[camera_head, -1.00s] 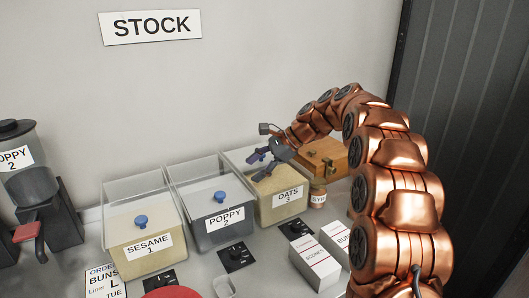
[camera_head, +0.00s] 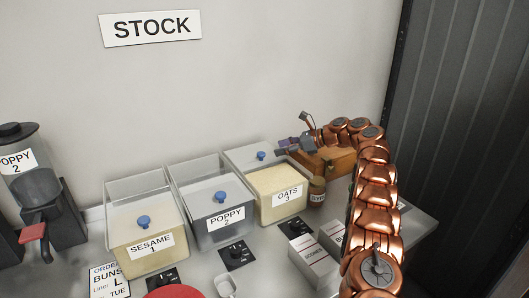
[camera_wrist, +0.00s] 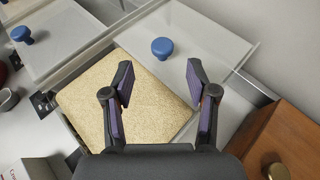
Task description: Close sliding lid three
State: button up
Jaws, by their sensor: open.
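The oats bin labelled 3 (camera_head: 287,194) is a clear box of pale oats. Its clear sliding lid (camera_wrist: 205,40), with a blue knob (camera_head: 261,155), sits back, so the front part is uncovered and oats (camera_wrist: 130,100) show there. The knob also shows in the wrist view (camera_wrist: 162,47). My gripper (camera_head: 285,145) is at the back right of the bin, above and to the right of the knob. In the wrist view my gripper (camera_wrist: 159,75) is open and empty, its fingers apart with the knob beyond them, not touching it.
The poppy bin 2 (camera_head: 226,218) and sesame bin 1 (camera_head: 151,243) stand to the left, their knobs near the front. A wooden box (camera_head: 335,160) and a small jar (camera_head: 317,188) stand close on the right. White cartons (camera_head: 312,261) lie in front.

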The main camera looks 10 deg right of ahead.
aim_at(262, 153)
jog(key=x, duration=0.5)
jog(key=shift+w+a+f, duration=0.2)
jog(key=shift+a+f, duration=0.05)
jog(key=shift+p+x, duration=0.45)
jog(key=shift+x, duration=0.6)
jog(key=shift+w, duration=0.1)
jog(key=shift+d, duration=0.1)
grip_shut()
